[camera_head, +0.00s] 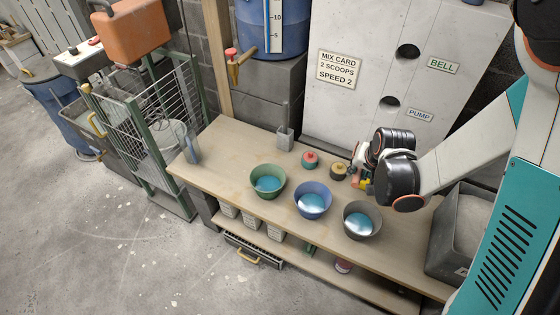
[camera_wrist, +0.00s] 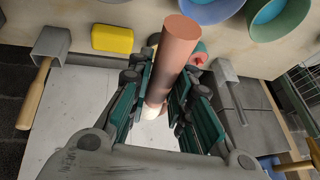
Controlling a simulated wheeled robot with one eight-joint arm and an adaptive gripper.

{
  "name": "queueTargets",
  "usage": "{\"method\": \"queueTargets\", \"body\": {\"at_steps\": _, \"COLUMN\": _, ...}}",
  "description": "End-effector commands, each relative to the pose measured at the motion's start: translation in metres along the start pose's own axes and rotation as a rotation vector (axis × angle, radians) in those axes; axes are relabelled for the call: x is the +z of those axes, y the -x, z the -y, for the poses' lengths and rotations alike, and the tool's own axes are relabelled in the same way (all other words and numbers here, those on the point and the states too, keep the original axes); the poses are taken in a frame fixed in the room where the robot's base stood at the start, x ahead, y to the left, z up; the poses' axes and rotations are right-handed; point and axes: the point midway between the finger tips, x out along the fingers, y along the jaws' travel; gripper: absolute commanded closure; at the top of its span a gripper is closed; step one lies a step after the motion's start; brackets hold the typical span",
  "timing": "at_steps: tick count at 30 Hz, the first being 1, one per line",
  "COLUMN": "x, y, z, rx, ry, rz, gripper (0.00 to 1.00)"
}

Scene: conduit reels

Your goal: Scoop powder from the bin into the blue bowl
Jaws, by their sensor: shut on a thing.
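The blue bowl (camera_head: 313,213) stands on the wooden bench between a green and a grey bowl, with light blue contents. It shows partly at the top of the wrist view (camera_wrist: 208,14). A grey bin (camera_head: 447,238) stands at the bench's right end with grey material inside. My gripper (camera_wrist: 162,95) is shut on a reddish-brown cylinder (camera_wrist: 178,45) with a pale lower end. In the head view the gripper is mostly hidden by my wrist, behind the grey bowl. A metal scoop (camera_wrist: 52,42) with a wooden handle lies at the left of the wrist view. Another grey scoop (camera_wrist: 226,72) is at right.
The green bowl (camera_head: 267,194) and grey bowl (camera_head: 361,233) flank the blue one. A red-and-teal object (camera_head: 310,159) and a dark, yellow-topped object (camera_head: 338,172) stand behind them. A yellow block (camera_wrist: 112,38) is near my gripper. The bench's left end is mostly clear.

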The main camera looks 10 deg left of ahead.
Motion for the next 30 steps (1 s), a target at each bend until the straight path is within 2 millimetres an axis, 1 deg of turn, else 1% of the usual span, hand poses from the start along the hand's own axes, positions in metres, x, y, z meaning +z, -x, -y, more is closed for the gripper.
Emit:
{"method": "queueTargets", "body": {"at_steps": 1, "x": 0.001, "y": -0.009, "z": 0.009, "rx": 0.017, "ry": -0.034, "rz": -0.008, "gripper": 1.00}}
{"method": "queueTargets", "body": {"at_steps": 6, "x": 0.001, "y": -0.027, "z": 0.032, "rx": 0.089, "ry": -0.195, "rz": -0.042, "gripper": 1.00}}
{"method": "queueTargets", "body": {"at_steps": 11, "x": 0.002, "y": -0.043, "z": 0.054, "rx": 0.160, "ry": -0.356, "rz": -0.074, "gripper": 1.00}}
{"method": "queueTargets", "body": {"at_steps": 17, "x": 0.005, "y": -0.062, "z": 0.086, "rx": 0.258, "ry": -0.580, "rz": -0.119, "gripper": 1.00}}
{"method": "queueTargets", "body": {"at_steps": 23, "x": 0.012, "y": -0.078, "z": 0.124, "rx": 0.369, "ry": -0.833, "rz": -0.171, "gripper": 1.00}}
{"method": "queueTargets", "body": {"at_steps": 30, "x": 0.025, "y": -0.092, "z": 0.177, "rx": 0.512, "ry": -1.170, "rz": -0.241, "gripper": 1.00}}
